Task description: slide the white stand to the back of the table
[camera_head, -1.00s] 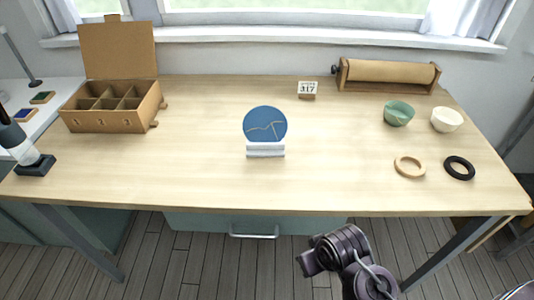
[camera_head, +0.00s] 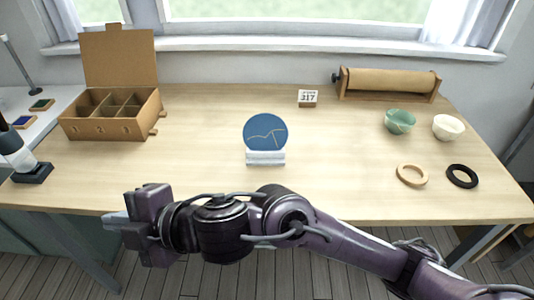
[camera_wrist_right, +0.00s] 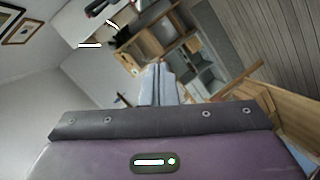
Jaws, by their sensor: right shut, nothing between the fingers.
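The white stand (camera_head: 266,158) sits on the table near its middle, about halfway between the front and back edges. A round blue plate (camera_head: 265,133) with gold seams stands upright in it. My right gripper (camera_head: 113,221) is at the table's front left edge, pointing left, in front of and to the left of the stand and apart from it. Its pale fingers (camera_wrist_right: 158,86) are together with nothing between them in the right wrist view. The stand is not seen in the right wrist view. My left gripper is not in view.
The table (camera_head: 210,130) is clear behind the stand. A calendar block (camera_head: 307,98) and paper roll (camera_head: 389,82) stand at the back right. A compartment box (camera_head: 112,127) is left. Green bowl (camera_head: 399,121), cream bowl (camera_head: 448,127), tan ring (camera_head: 400,179) and black ring (camera_head: 453,180) are right.

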